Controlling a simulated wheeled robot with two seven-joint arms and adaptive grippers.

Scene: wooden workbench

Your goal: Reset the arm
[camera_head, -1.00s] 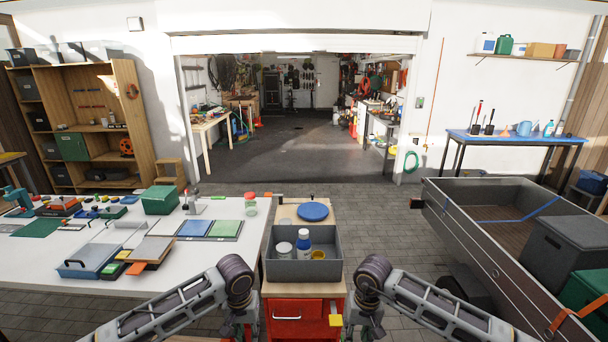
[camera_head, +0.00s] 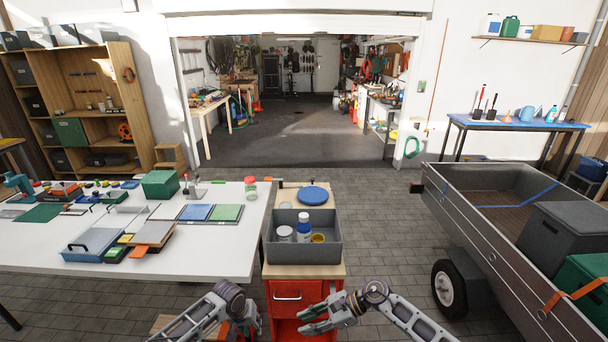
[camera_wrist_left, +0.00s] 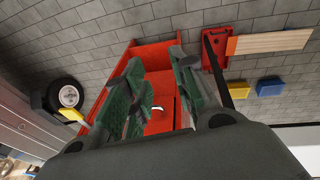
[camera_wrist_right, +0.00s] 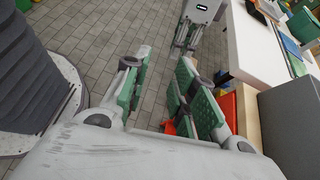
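My left gripper (camera_head: 249,325) is low in front of the white table, left of the red cabinet, and partly cut off by the bottom edge. In the left wrist view its green-padded fingers (camera_wrist_left: 155,85) stand apart with nothing between them. My right gripper (camera_head: 308,318) is in front of the red cabinet, below the top, with its fingers to the left. In the right wrist view its fingers (camera_wrist_right: 160,95) are spread and empty. The left gripper also shows in the right wrist view (camera_wrist_right: 187,35), beyond the right fingers.
A red cabinet (camera_head: 286,296) carries a grey bin (camera_head: 290,254) holding a few containers, with a blue plate (camera_head: 314,195) behind. A crowded white table (camera_head: 215,258) is left. A trailer (camera_head: 505,250) stands right. Between cabinet and trailer the floor is clear.

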